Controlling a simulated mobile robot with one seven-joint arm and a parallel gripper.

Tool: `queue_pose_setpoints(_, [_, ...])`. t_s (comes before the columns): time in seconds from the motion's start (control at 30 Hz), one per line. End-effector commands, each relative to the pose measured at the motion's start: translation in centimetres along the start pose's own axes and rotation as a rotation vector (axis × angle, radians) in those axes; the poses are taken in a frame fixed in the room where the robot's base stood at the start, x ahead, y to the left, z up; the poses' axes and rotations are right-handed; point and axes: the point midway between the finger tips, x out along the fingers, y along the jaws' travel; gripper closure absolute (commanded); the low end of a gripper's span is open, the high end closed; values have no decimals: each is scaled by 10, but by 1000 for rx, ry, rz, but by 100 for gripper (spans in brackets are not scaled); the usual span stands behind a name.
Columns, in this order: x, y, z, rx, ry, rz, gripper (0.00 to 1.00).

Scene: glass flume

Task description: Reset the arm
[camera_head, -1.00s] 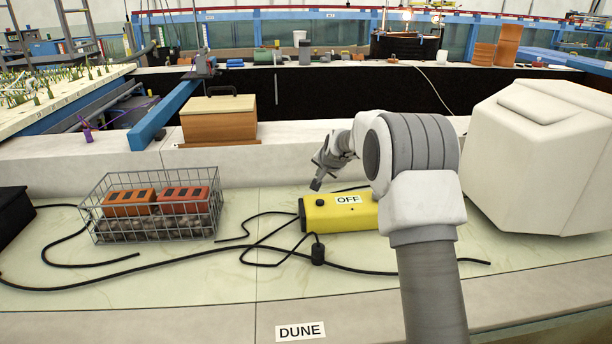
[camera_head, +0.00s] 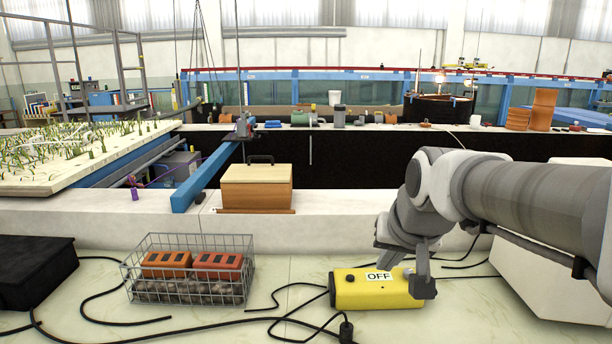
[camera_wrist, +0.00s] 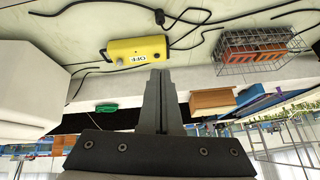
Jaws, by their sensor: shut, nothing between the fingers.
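My gripper (camera_head: 422,288) is at the end of my arm, which comes in from the right in the head view. Its fingers point down in front of the right end of a yellow box marked OFF (camera_head: 362,289). The wrist view shows the two dark fingers (camera_wrist: 160,74) pressed together with nothing between them. The yellow box (camera_wrist: 138,50) lies beyond the fingertips there; I cannot tell how wide the gap is. The fingers cover part of the box's right end in the head view.
A wire basket (camera_head: 188,292) with orange-red blocks over stones stands left of the box. Black cables cross the pale counter. A wooden box (camera_head: 256,187) sits on the ledge behind. A large white block (camera_head: 535,285) stands at right, a black box (camera_head: 35,270) at left.

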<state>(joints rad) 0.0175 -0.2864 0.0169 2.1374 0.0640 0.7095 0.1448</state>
Motion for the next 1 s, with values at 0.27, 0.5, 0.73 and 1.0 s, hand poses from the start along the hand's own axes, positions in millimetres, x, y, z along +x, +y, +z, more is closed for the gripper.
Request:
queue_pose_setpoints(0.27, [-62, 20, 87, -121, -50, 30, 100])
queue_pose_setpoints(0.5, [-78, 32, 134, -182, -82, 44, 100])
queue_pose_setpoints(0.73, [-79, 34, 142, -192, -88, 46, 100])
queue_pose_setpoints(1.0, [-79, 34, 142, -191, -87, 46, 100])
